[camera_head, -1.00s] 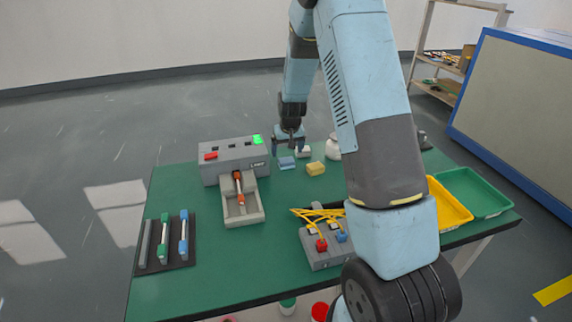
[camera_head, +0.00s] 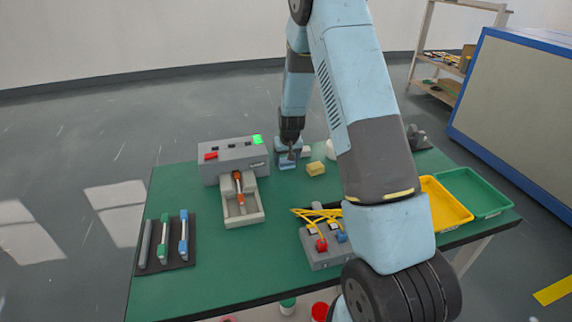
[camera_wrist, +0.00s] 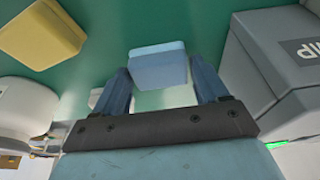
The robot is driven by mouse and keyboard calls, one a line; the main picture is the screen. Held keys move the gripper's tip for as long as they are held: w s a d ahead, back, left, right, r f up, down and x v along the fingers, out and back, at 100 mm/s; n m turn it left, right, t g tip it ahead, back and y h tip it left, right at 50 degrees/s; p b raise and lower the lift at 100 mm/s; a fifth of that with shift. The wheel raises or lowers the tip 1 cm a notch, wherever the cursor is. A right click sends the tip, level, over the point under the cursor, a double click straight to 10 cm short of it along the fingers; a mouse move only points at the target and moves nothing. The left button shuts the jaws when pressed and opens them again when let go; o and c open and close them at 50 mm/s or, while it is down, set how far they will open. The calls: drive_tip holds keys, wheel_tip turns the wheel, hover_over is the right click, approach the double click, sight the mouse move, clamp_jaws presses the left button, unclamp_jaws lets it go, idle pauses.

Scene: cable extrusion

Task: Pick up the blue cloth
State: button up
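The blue cloth (camera_wrist: 157,64) is a small light-blue block-like pad on the green table. In the wrist view it lies just beyond and between the two fingertips. My gripper (camera_wrist: 159,78) is open, with one dark blue finger on each side of the cloth's near edge; I cannot tell whether they touch it. In the head view my gripper (camera_head: 288,157) is low over the table, right of the grey machine, and the cloth (camera_head: 287,165) shows just below it, partly covered.
A yellow sponge-like block (camera_head: 316,168) lies right of the cloth. The grey machine (camera_head: 233,160) stands close on the left. A white object (camera_head: 306,152) and a white bottle (camera_head: 331,148) are behind. Yellow (camera_head: 446,205) and green (camera_head: 475,192) trays sit at the right.

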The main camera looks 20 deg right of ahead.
sight(286, 160)
drive_tip(key=c, duration=0.8)
drive_tip(key=shift+r, duration=0.1)
drive_tip(key=shift+r, duration=0.3)
wheel_tip(286, 160, up, 2)
drive_tip(key=shift+r, duration=0.2)
drive_tip(key=s+r, duration=0.9)
drive_tip(key=s, duration=0.5)
drive_tip(key=shift+r, duration=0.4)
